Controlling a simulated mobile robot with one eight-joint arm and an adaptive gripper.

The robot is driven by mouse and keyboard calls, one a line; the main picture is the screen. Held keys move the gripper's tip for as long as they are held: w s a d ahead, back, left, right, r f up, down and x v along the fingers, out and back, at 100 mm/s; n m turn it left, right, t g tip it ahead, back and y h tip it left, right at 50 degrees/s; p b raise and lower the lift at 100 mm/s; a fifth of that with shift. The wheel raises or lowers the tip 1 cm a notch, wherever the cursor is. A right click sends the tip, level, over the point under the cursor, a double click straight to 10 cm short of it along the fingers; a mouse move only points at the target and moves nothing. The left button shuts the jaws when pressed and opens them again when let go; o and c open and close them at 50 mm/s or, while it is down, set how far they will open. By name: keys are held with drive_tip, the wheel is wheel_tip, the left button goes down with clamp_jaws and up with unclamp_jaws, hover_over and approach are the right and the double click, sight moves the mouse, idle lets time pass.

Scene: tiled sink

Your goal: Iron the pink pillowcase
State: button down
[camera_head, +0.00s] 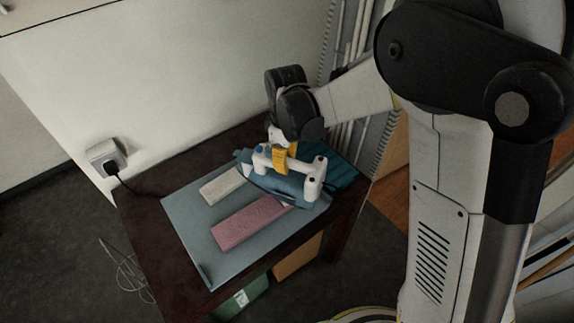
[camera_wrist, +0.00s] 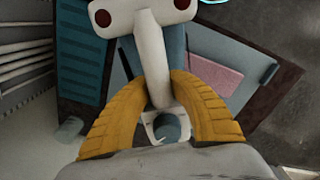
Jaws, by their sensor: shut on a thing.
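The pink pillowcase (camera_head: 250,222) lies folded flat as a long strip on the blue-grey board in the head view. In the wrist view part of it (camera_wrist: 215,74) shows right of the iron. My gripper (camera_head: 281,160) is above the far right part of the board. In the wrist view its yellow fingers (camera_wrist: 160,105) are closed around the white handle of the iron (camera_wrist: 155,50). In the head view the iron (camera_head: 315,178) has a white handle and a blue body. It is over or at the pillowcase's far right end; contact is unclear.
The blue-grey board (camera_head: 190,228) rests on a dark table (camera_head: 140,205). A folded white cloth (camera_head: 222,186) lies beside the pillowcase, and teal cloth (camera_head: 342,172) lies at the table's right. A wall socket with a plug (camera_head: 107,158) and black cord is at the left.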

drive_tip(key=shift+r+p, duration=0.7)
drive_tip(key=shift+r, duration=0.6)
drive_tip(key=shift+d, duration=0.1)
